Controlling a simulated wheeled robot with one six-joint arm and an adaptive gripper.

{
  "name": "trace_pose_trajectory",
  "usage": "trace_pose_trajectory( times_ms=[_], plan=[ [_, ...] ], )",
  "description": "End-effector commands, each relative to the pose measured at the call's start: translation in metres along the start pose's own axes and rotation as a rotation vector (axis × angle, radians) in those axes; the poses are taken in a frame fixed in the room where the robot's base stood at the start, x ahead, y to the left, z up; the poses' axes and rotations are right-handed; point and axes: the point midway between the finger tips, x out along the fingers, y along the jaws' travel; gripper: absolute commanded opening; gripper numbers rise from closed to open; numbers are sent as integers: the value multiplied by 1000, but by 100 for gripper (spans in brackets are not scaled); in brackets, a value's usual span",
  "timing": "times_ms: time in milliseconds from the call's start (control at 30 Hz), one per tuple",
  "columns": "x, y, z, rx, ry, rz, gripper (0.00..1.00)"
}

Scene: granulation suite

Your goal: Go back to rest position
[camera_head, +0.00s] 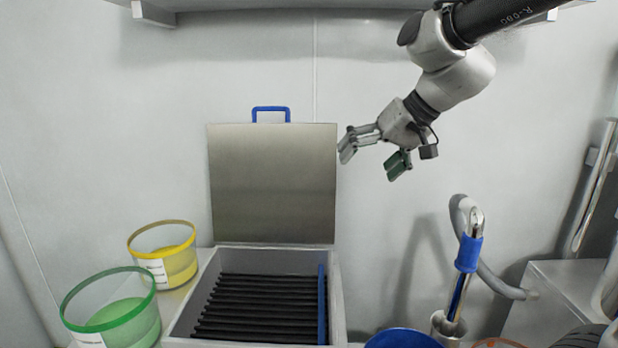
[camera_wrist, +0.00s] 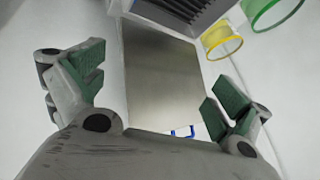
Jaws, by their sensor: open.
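My gripper (camera_head: 374,157) hangs in the air in front of the back wall, to the right of the raised steel lid in the head view. Its fingers are spread apart with nothing between them. In the wrist view the green-padded fingers of my gripper (camera_wrist: 160,100) stand wide at left and right, with the lid visible beyond them. My arm comes in from the upper right of the head view.
An open box (camera_head: 341,300) with black bars inside has its lid (camera_head: 272,185) standing upright. A yellow-rimmed tub (camera_head: 178,268) and a green-rimmed tub (camera_head: 125,320) stand left. A blue-sleeved metal wand (camera_head: 469,253) rises at right. A shelf (camera_head: 230,5) runs along the top.

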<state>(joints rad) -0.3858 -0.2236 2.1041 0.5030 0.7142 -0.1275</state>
Motion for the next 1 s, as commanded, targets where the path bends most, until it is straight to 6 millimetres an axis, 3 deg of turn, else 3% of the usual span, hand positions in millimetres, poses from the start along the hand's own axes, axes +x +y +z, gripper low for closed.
trace_pose_trajectory(
  times_ms=[33, 200, 433, 500, 667, 1000],
  plan=[
    [-11, 20, 24, 7, -44, 47, 100],
    [-53, 88, 107, 25, -190, 230, 100],
    [-116, 164, 205, 29, -246, 460, 100],
    [-127, 169, 219, 58, -208, 480, 100],
    [-150, 173, 221, 106, -115, 510, 100],
    [-152, 175, 221, 121, -108, 516, 100]
  ],
)
